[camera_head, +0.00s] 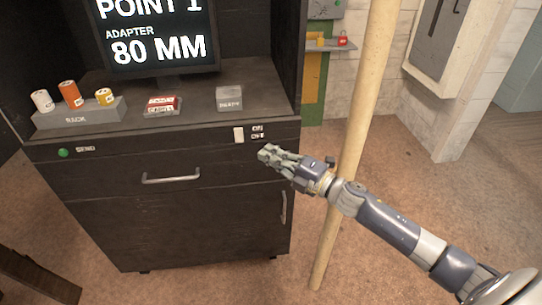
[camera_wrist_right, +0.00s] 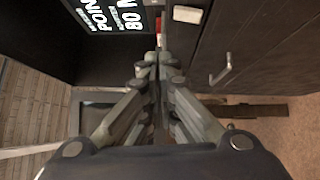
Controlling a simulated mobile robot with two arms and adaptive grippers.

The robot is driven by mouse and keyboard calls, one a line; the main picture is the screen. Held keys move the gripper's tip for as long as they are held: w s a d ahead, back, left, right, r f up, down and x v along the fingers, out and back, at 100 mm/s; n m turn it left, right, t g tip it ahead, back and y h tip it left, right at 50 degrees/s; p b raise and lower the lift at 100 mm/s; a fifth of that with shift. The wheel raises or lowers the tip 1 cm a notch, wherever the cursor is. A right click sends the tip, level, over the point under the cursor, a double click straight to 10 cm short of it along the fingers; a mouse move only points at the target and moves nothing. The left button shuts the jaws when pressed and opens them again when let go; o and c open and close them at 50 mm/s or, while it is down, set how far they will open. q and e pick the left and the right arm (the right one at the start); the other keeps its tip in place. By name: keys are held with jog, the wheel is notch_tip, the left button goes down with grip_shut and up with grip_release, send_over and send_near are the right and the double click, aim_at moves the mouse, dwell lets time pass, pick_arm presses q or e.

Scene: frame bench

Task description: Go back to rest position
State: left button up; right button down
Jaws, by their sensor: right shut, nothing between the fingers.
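My right gripper (camera_head: 268,154) is in front of the dark cabinet's (camera_head: 190,215) upper right front, just below the white switch (camera_head: 239,135) marked ON and OFF. In the right wrist view its fingers (camera_wrist_right: 157,62) are shut together with nothing between them. The switch also shows in the right wrist view (camera_wrist_right: 187,14), beyond the fingertips and to the right. I cannot tell whether the fingertips touch the cabinet. My right arm reaches in from the lower right. My left gripper is in neither view.
The cabinet top holds a rack (camera_head: 78,114) with three cylinders, a red-and-white labelled block (camera_head: 162,105), a grey block (camera_head: 229,98) and a screen (camera_head: 160,40) reading "80 MM". A pale pole (camera_head: 362,100) stands behind my right arm. Brown floor (camera_head: 440,190) is open at right.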

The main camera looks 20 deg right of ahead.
jog(key=shift+s+r, duration=0.1)
dwell(0.3)
jog(key=s+d+f+m+g+h, duration=0.1)
jog(key=d+f+m+h, duration=0.3)
jog(key=f, duration=0.7)
jog(key=s+d+f+m+g+h, duration=0.1)
jog(key=s+d+f+m+h, duration=0.3)
jog(key=f, duration=0.8)
jog(key=s+f+m+g, duration=0.2)
jog(key=s+f+m, duration=0.15)
jog(key=f, duration=0.45)
jog(key=s+f+m+g, duration=0.2)
jog(key=s+f+m, duration=0.15)
jog(key=f, duration=0.45)
jog(key=s+a+f+m+g+h, duration=0.1)
jog(key=s+a+f+m+g, duration=0.15)
jog(key=s+f, duration=0.65)
jog(key=s+a+f+m+g+h, duration=0.1)
jog(key=s+f+m+g, duration=0.15)
jog(key=s+f, duration=0.7)
jog(key=s+a+f+m+g, duration=0.1)
jog(key=s+a+g, duration=0.1)
jog(key=s, duration=0.8)
jog(key=s+a+f+m+g, duration=0.1)
jog(key=s+a, duration=0.3)
jog(key=s, duration=0.7)
jog(key=shift+s+a+f+g+y, duration=0.2)
jog(key=shift+f+g+y, duration=0.2)
jog(key=shift+f+g, duration=0.35)
